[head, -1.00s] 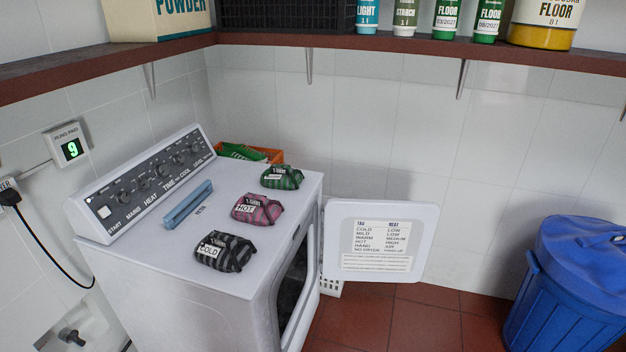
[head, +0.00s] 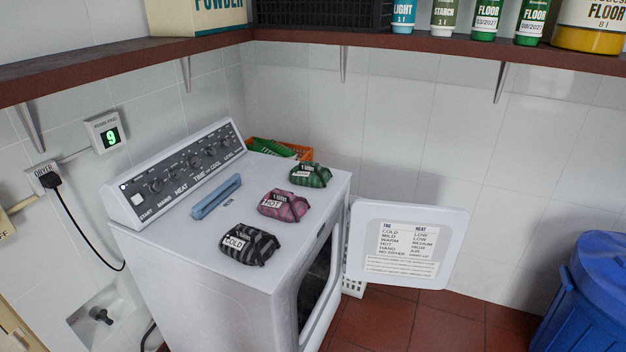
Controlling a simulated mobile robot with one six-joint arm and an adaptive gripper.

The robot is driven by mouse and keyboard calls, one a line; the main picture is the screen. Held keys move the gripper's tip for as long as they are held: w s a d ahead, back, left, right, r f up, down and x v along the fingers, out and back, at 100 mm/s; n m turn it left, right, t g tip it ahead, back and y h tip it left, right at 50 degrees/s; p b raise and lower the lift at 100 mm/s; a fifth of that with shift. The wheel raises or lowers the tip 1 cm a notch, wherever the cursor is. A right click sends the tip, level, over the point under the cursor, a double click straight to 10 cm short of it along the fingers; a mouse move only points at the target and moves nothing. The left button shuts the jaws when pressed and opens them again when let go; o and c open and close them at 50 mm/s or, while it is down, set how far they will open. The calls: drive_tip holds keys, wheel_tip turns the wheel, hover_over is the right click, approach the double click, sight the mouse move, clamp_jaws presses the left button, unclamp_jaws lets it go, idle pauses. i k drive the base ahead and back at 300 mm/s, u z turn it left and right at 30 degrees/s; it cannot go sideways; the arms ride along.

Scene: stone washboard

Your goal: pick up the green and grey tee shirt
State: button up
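The green and grey tee shirt (head: 310,175) lies folded on top of the white dryer (head: 190,254), near its far right corner. It is striped and carries a white label. A pink and grey folded shirt (head: 284,205) labelled HOT lies in front of it. A black and grey folded shirt (head: 249,243) labelled COLD lies nearest. The three shirts are apart from each other. My gripper is not in view.
The dryer door (head: 407,245) stands open to the right. A blue lidded bin (head: 585,300) stands at the right. An orange crate (head: 304,153) is behind the dryer. A brown shelf (head: 420,44) with bottles runs above. A blue lint handle (head: 216,196) lies on the dryer top.

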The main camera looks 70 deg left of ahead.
sight(309, 174)
drive_tip(key=z, duration=0.05)
drive_tip(key=k, duration=1.5)
drive_tip(key=u, duration=2.15)
drive_tip(key=i, duration=0.75)
drive_tip(key=z, duration=0.15)
